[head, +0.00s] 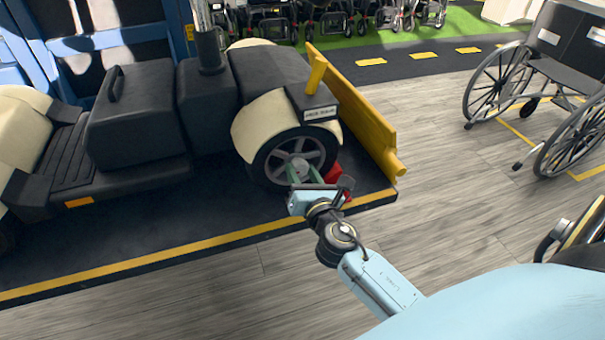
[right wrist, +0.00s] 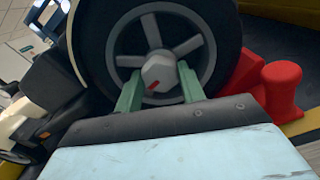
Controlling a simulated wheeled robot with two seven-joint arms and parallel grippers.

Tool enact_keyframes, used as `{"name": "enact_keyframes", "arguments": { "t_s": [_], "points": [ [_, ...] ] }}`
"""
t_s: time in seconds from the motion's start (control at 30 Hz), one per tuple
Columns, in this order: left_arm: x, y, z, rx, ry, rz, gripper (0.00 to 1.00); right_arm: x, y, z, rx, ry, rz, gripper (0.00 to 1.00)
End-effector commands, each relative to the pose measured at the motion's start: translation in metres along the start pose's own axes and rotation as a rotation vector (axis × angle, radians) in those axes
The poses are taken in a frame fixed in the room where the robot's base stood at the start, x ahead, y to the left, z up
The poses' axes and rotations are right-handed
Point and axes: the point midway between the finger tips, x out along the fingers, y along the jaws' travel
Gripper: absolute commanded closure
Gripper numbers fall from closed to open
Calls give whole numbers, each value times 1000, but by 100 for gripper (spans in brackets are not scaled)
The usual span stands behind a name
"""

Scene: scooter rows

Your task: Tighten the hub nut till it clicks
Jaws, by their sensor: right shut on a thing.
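The hub nut (right wrist: 158,72) is a grey hexagon with a red mark at its lower edge, at the centre of the spoked wheel (right wrist: 200,25). The wheel also shows in the head view (head: 268,165), at the front of a black and cream scooter (head: 140,115). My right gripper (head: 304,175) reaches the wheel hub from the near side. In the right wrist view, its green fingers (right wrist: 160,80) stand on both sides of the nut and are shut on it. The nut's face stays visible between them. My left gripper is not in view.
A red chock (right wrist: 282,90) sits at the wheel's right. A yellow barrier (head: 360,110) stands just beyond it. The scooter stands on a dark platform with a yellow edge stripe (head: 130,265). A wheelchair (head: 560,75) stands at the right. Wooden floor between is clear.

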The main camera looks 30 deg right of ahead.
Motion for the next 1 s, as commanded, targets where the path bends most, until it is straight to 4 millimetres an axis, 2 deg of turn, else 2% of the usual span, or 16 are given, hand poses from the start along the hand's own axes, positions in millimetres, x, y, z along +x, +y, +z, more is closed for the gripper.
{"name": "enact_keyframes", "arguments": {
  "t_s": [0.2, 0.5, 1.0],
  "points": [
    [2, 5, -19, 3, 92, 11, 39, 0, -1, -1, 189, 0, -1, 84],
    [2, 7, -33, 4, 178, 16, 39, 0, -1, -1, 478, -1, -1, 84],
    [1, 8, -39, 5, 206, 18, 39, 0, -1, 0, 954, -1, -2, 84]
  ]
}}
